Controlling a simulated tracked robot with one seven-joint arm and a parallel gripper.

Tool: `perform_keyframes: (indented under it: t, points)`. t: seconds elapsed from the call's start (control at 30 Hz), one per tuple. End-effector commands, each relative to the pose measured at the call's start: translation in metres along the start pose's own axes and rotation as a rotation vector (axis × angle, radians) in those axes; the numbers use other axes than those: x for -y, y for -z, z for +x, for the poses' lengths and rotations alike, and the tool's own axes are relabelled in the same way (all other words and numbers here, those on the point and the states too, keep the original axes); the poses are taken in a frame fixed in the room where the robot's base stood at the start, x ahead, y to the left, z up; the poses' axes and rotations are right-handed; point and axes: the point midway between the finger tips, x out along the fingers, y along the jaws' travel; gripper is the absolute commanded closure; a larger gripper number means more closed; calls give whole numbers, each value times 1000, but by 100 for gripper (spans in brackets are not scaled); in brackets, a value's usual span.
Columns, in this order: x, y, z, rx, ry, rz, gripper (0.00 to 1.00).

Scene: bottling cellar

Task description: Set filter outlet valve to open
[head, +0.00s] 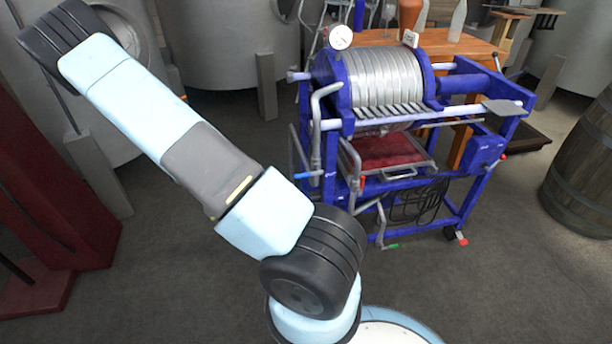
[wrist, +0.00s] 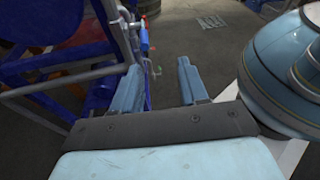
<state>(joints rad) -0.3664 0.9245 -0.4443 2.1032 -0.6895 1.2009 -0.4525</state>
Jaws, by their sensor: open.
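The blue-framed plate filter (head: 385,85) stands right of centre in the head view, with silvery pipes on its left side. On these pipes are a lever with a blue handle (head: 308,175), a red handle (head: 362,184) and, low down near the floor, a green handle (head: 391,246). I cannot tell which one is the filter outlet valve or how it is set. In the wrist view my gripper (wrist: 158,66) is open and empty, with the blue frame (wrist: 70,62) to its left. The head view does not show my gripper.
A red tray (head: 390,152) sits under the plates. A wooden table (head: 470,42) with bottles stands behind the filter. A barrel (head: 585,170) is at the right, steel tanks (head: 225,40) at the back, a dark red stand (head: 50,190) at the left.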

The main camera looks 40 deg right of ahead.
Motion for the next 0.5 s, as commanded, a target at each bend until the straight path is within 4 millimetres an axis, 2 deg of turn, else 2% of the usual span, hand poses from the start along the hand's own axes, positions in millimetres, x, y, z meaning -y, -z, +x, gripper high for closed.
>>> perform_keyframes:
  t: [0.2,0.5]
  points:
    - [-13,24,20,169,-43,-91,57]
    - [-21,33,31,256,-65,-138,57]
